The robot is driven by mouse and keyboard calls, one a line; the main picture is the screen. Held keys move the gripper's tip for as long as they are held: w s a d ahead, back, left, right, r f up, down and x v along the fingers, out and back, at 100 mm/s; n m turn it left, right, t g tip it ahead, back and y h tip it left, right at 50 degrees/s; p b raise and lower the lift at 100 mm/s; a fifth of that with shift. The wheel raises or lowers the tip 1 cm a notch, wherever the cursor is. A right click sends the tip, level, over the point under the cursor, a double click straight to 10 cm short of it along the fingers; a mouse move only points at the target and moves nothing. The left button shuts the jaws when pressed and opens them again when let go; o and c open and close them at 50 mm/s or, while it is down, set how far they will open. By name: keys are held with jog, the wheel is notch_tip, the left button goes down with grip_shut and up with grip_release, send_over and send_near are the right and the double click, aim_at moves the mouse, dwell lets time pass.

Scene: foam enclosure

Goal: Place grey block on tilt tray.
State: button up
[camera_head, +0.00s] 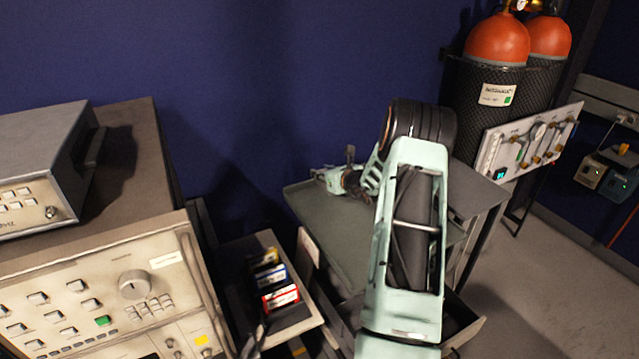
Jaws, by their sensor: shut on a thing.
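My gripper (336,180) is small in the picture, above the far left part of a dark grey, flat-topped cart (322,222). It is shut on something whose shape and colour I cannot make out. I cannot pick out the grey block as a separate thing. A tilted tray (293,330) at lower centre slopes beside the instrument cabinet. It bears a yellow, a blue and a red-and-white box (281,297) in a row. I cannot tell if it is the task's tilt tray. My gripper is apart from it, up and to the right. My arm hides the middle of the cart top.
A beige instrument (120,290) with knobs and buttons fills the lower left, with another (45,165) behind it. Red gas cylinders (497,42) and a valve panel (530,140) stand at back right. An open drawer (465,325) juts out below the cart top. Floor is clear at right.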

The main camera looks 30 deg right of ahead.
aim_at(319, 181)
jog(key=shift+w+a+f, duration=0.35)
jog(key=shift+w+f, duration=0.25)
jog(key=shift+f, duration=1.7)
jog(key=shift+f, duration=0.2)
jog(key=o, duration=1.2)
jog(key=shift+r, duration=0.1)
jog(key=shift+r, duration=0.2)
jog(key=v, duration=1.1)
jog(key=shift+s, duration=0.45)
